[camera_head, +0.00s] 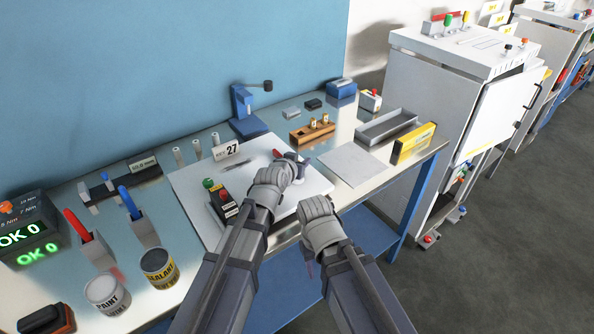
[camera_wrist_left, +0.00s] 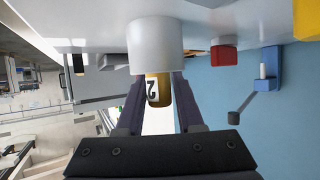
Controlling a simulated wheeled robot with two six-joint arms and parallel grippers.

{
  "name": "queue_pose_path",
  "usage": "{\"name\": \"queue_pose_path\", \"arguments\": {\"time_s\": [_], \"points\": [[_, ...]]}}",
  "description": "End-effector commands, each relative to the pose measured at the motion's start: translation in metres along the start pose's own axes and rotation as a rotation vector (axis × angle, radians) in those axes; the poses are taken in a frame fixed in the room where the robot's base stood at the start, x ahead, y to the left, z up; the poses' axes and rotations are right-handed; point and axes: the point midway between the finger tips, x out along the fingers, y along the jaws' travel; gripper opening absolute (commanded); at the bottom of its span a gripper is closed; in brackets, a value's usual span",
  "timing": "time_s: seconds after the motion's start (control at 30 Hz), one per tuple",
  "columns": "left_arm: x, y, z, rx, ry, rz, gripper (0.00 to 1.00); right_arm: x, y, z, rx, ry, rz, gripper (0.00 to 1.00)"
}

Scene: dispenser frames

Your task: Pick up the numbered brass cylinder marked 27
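In the left wrist view, a brass cylinder (camera_wrist_left: 157,90) with a white label shows a black 2; the rest of the number is out of sight. It sits between the two fingers of my left gripper (camera_wrist_left: 160,82), which appear to touch both its sides. Its far end meets a wide light grey round part (camera_wrist_left: 155,45); I cannot tell whether it is inside or in front. In the head view, my left gripper (camera_head: 297,168) is over the white board's right part, and the held cylinder is hidden.
A wooden rack (camera_head: 299,138) with brass cylinders stands behind the white board (camera_head: 196,184). A grey tray (camera_head: 386,127) and yellow box (camera_head: 413,143) are at right. Paint (camera_head: 107,294) and sealant (camera_head: 158,268) cans stand at left. A blue stand (camera_head: 246,112) is at the back.

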Motion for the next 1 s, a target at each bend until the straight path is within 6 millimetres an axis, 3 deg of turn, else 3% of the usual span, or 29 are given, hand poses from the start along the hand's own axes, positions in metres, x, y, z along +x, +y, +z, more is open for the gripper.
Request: {"name": "queue_pose_path", "arguments": {"time_s": [0.03,0.3,1.0], "points": [[-0.0001,-0.0001,0.0001,0.0,0.0,0.0,0.29,0.0,0.0,0.0,0.0,0.0,0.0,0.5],[-0.0001,-0.0001,0.0001,0.0,0.0,0.0,0.0,0.0,0.0,0.0,0.0,0.0,0.0,0.5],[-0.0025,-0.0001,-0.0051,0.0,0.0,0.0,0.0,-0.0056,0.0005,0.0003,0.0,0.0,0.0,0.5]]}}
